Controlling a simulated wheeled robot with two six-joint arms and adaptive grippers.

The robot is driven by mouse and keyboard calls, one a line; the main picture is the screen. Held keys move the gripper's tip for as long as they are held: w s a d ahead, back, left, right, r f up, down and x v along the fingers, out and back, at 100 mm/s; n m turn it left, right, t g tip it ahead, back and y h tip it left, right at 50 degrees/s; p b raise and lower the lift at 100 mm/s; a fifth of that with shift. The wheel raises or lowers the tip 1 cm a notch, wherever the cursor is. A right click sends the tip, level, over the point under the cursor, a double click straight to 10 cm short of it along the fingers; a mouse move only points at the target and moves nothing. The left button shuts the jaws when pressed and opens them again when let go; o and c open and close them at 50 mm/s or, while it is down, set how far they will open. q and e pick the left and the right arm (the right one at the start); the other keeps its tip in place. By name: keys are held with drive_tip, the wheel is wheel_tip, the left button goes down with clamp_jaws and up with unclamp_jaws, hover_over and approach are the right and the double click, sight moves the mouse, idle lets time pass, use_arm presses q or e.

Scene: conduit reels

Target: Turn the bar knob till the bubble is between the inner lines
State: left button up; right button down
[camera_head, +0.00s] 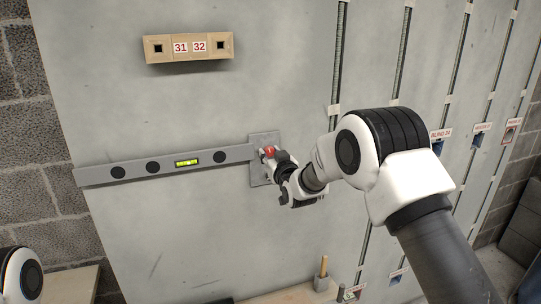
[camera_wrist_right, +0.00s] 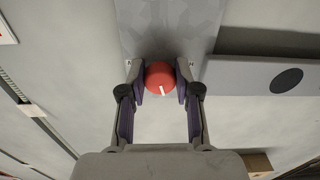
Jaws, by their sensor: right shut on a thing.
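The grey level bar (camera_head: 135,170) runs across the wall panel, tilted slightly up to the right. Its yellow-green bubble vial (camera_head: 187,162) sits near the middle; the bubble and lines are too small to read. The red knob (camera_head: 269,151) with a white mark is on a grey plate (camera_head: 258,174) at the bar's right end. My right gripper (camera_head: 273,157) is shut on the knob; in the right wrist view the two fingertips (camera_wrist_right: 160,78) press on both sides of the red knob (camera_wrist_right: 160,88). The bar (camera_wrist_right: 235,78) also shows there. My left gripper is not in view.
A wooden block (camera_head: 188,47) labelled 31 and 32 is above the bar. Vertical conduits (camera_head: 338,60) and labelled boxes line the panel at right. A wooden-handled tool (camera_head: 322,270) stands on a ledge below. The panel below the bar is clear.

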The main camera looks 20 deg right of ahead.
drive_tip(key=m+b, duration=0.2)
drive_tip(key=shift+f+b, duration=0.3)
drive_tip(key=shift+b, duration=0.05)
drive_tip(key=shift+r+m+b, duration=0.1)
drive_tip(key=shift+m+b, duration=0.2)
drive_tip(key=shift+m, duration=0.1)
drive_tip(key=shift+r, duration=0.2)
drive_tip(key=c, duration=0.8)
unclamp_jaws()
drive_tip(key=s, duration=1.2)
drive_tip(key=shift+d, duration=0.2)
